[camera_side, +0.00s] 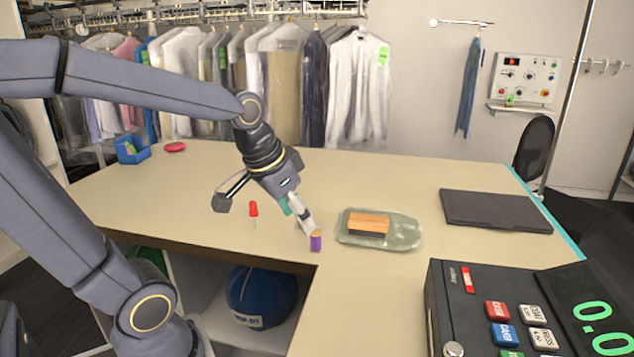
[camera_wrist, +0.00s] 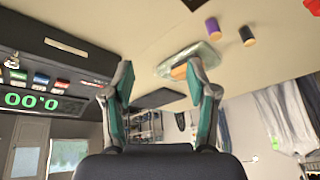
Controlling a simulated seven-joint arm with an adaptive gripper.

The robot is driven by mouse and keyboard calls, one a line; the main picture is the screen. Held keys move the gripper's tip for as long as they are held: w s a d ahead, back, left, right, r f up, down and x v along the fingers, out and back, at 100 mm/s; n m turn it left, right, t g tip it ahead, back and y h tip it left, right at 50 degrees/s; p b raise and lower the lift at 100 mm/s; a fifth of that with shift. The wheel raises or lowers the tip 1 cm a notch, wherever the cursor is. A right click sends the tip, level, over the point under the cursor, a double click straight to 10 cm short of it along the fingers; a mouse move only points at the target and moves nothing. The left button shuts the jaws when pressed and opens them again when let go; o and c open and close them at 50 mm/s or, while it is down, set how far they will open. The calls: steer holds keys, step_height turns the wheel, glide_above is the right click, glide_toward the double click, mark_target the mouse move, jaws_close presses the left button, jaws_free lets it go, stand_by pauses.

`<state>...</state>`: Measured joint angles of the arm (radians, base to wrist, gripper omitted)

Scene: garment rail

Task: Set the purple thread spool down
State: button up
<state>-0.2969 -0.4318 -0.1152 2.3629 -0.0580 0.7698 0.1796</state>
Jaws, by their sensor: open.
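The purple thread spool (camera_side: 316,243) stands upright on the counter near its inner front edge, its tan end up. In the wrist view the purple spool (camera_wrist: 212,28) shows beyond the fingers, not between them. My gripper (camera_side: 301,220) is just above and left of it in the side view, one fingertip appearing close to the spool's top; I cannot tell whether they touch. In the wrist view my gripper (camera_wrist: 160,66) has its two teal-padded fingers spread, with nothing held between them.
A dark spool (camera_wrist: 246,36) stands near the purple one. A red object (camera_side: 253,209) stands left. A black flat slab (camera_side: 494,211) and register (camera_side: 470,315) are at right.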

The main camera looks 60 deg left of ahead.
steer(key=s+d+h, duration=0.1)
steer(key=s+d, duration=0.3)
steer(key=s, duration=0.2)
steer(key=shift+s+r+t, duration=0.4)
steer(key=shift+r, duration=0.05)
